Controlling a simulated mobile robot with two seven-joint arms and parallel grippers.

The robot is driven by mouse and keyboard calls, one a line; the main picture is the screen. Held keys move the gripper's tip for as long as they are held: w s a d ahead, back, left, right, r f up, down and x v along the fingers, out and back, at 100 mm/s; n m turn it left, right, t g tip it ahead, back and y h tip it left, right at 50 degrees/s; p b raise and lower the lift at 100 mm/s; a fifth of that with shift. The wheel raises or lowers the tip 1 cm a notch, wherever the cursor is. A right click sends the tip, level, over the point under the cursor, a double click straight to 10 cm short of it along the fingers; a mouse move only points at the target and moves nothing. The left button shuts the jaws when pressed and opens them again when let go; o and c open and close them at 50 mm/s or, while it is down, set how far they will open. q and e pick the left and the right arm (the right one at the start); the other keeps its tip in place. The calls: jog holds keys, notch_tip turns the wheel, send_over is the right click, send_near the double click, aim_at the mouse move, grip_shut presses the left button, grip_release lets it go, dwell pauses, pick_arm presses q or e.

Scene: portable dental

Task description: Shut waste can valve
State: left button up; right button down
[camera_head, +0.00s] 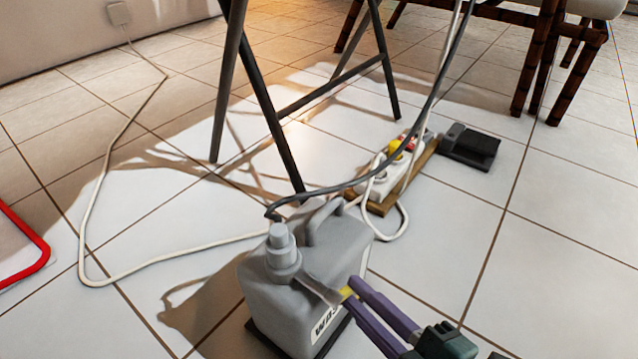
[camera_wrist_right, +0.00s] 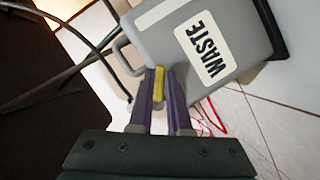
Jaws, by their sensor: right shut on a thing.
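The grey waste can (camera_head: 350,250) stands upright on a dark base on the floor at the lower middle of the head view. Its "WASTE" label (camera_head: 326,322) faces my right arm and shows clearly in the right wrist view (camera_wrist_right: 203,48). A grey neck with a cap (camera_head: 281,245) rises at its top. A grey valve lever (camera_head: 318,289) with a yellow end (camera_wrist_right: 159,84) reaches from the neck toward my right arm. My right gripper (camera_head: 352,288), with purple fingers, is shut on the yellow end. My left gripper is not in view.
A dark hose (camera_head: 430,110) runs down to the can's top. Behind it are a power strip (camera_head: 400,165) on a wooden board, a black pedal (camera_head: 470,146) and dark stand legs (camera_head: 262,85). A white cord (camera_head: 100,200) crosses the tiles. Floor at right is clear.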

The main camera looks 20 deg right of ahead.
jog(key=n+t, duration=0.1)
jog(key=n+b, duration=0.1)
jog(key=n, duration=0.1)
jog(key=shift+w+d+r+t+h, duration=0.2)
jog(key=shift+r+t+h, duration=0.1)
jog(key=shift+r+t, duration=0.1)
jog(key=shift+r+n+t+b, duration=0.2)
jog(key=shift+r+n+t, duration=0.1)
jog(key=shift+n, duration=0.45)
jog(key=shift+r+n+t+b, duration=0.15)
jog(key=shift+n+t, duration=0.15)
jog(key=shift+n, duration=0.45)
jog(key=c, duration=0.9)
grip_release()
jog(key=shift+o, duration=0.2)
jog(key=shift+s+r, duration=0.1)
jog(key=p+v, duration=0.2)
jog(key=v, duration=0.8)
jog(key=shift+d, duration=0.1)
